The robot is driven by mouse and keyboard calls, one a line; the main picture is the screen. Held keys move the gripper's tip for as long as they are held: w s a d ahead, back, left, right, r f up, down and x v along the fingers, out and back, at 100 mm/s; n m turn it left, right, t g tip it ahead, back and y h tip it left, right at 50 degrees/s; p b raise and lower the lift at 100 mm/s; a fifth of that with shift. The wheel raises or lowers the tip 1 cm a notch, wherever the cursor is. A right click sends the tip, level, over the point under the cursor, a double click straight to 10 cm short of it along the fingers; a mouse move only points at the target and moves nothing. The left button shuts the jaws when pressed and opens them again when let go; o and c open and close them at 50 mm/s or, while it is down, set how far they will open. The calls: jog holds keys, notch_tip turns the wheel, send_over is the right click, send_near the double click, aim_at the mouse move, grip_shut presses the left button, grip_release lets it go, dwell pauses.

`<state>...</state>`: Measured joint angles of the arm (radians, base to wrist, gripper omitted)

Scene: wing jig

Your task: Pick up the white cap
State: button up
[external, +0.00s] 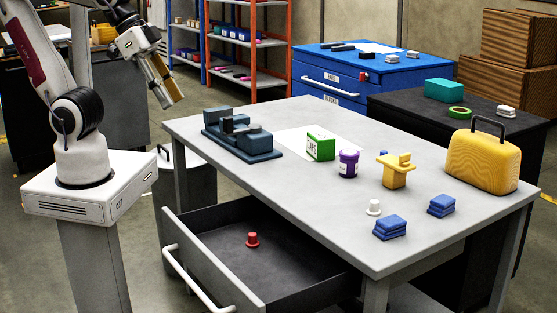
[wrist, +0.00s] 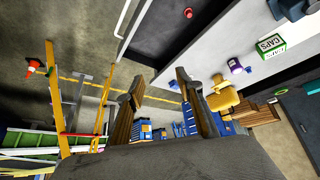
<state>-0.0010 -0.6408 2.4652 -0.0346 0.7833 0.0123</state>
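The white cap (external: 374,207) stands upright on the grey workbench (external: 300,190), near its front right, just behind a stack of blue blocks. My gripper (external: 170,98) is high up at the left, beyond the bench's left edge and far from the cap. In the wrist view its two fingers (wrist: 158,88) are spread apart with nothing held between them. I cannot make out the white cap in the wrist view.
A red cap (external: 252,240) sits in the open drawer (external: 290,262). The bench also holds a dark blue fixture (external: 243,140), a green caps box (external: 320,146), a purple jar (external: 348,164), a yellow stand (external: 395,172), blue stacks (external: 390,227) and a yellow case (external: 484,160).

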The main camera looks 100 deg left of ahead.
jog(key=w+a+f+n+t, duration=0.1)
jog(key=w+f+t, duration=0.15)
jog(key=w, duration=1.15)
jog(key=w+f+n+t, duration=0.1)
jog(key=w+f, duration=0.3)
jog(key=w, duration=1)
jog(key=w+a+f+n+y, duration=0.15)
jog(key=w+a+f, duration=0.25)
jog(key=w+f, duration=0.5)
jog(key=t+y, duration=0.2)
jog(key=y, duration=0.2)
send_near(374, 201)
jog(key=shift+w+a+f+n+g, duration=0.15)
jog(key=shift+w+a+f+n, duration=0.1)
jog(key=shift+w, duration=0.25)
jog(key=shift+w+a+f+n+g, duration=0.15)
jog(key=shift+w+a+n, duration=0.1)
jog(key=shift+w, duration=0.2)
jog(key=shift+x, duration=1.35)
jog(key=shift+w, duration=0.15)
jog(key=shift+x, duration=2.45)
